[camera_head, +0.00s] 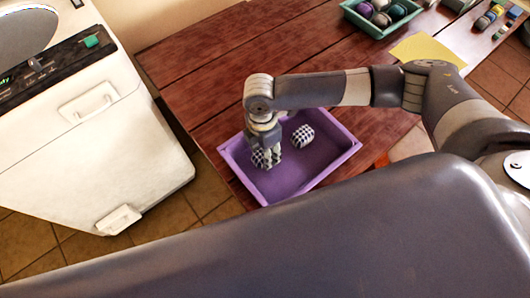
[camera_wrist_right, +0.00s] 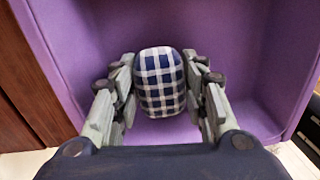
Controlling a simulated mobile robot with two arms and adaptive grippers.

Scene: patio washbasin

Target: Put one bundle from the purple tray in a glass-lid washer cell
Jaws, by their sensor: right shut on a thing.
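The purple tray (camera_head: 322,178) lies on the wooden table with two checked bundles in view. One dark-blue and white checked bundle (camera_head: 303,135) lies free toward the tray's back. The other bundle (camera_head: 258,158) is at the left side, partly hidden by my right gripper (camera_head: 266,152). In the right wrist view my right gripper (camera_wrist_right: 160,90) has its fingers on both sides of this bundle (camera_wrist_right: 160,80) and is shut on it, inside the tray (camera_wrist_right: 225,40). The white washer (camera_head: 95,125) at the left has a round grey glass lid (camera_head: 25,32). My left gripper is not in view.
A green tray (camera_head: 350,12) with several rolled items stands at the table's back, near a yellow cloth (camera_head: 428,50). Small coloured items (camera_head: 490,18) lie at the far right. The table (camera_head: 215,70) is bare between washer and purple tray; a floor gap separates them.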

